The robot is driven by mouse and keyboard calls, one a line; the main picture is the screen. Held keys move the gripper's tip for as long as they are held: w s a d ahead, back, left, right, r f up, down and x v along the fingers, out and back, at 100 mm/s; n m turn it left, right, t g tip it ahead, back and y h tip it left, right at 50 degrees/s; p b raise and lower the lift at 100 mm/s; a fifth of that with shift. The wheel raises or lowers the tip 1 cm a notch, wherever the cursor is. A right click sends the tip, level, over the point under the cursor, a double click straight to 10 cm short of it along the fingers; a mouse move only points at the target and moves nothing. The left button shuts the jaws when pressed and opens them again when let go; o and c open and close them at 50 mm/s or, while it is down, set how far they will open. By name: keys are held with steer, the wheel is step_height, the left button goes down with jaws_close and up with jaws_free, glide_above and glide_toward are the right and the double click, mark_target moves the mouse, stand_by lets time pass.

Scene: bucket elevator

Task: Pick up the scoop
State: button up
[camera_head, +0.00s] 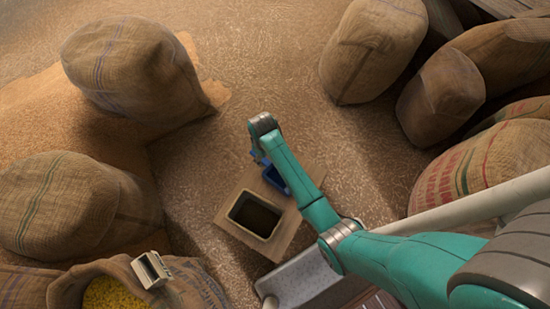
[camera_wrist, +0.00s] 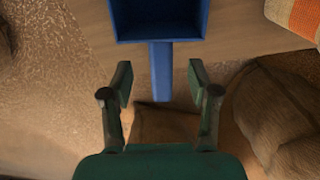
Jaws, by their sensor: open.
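The scoop (camera_head: 276,179) is blue, with a square open pan and a straight handle. In the head view it lies on a board, partly hidden behind my arm. In the wrist view its pan (camera_wrist: 158,36) is at the top centre and its handle (camera_wrist: 160,75) points down toward my gripper (camera_wrist: 160,82). The gripper is open, with one finger on each side of the handle's lower part. Gaps show on both sides, so I see no contact. I cannot tell how high the fingers are above the handle.
A pale square-rimmed bin (camera_head: 233,217) with a dark inside sits in the board (camera_head: 285,236) beside the scoop. An open sack of yellow grain (camera_head: 104,294) with a small metal box (camera_head: 150,270) stands lower left. Full sacks (camera_head: 372,50) stand around.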

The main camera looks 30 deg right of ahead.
mark_target(266, 162)
steer(key=shift+s+f, duration=0.2)
steer(key=shift+f, duration=2.15)
jaws_close()
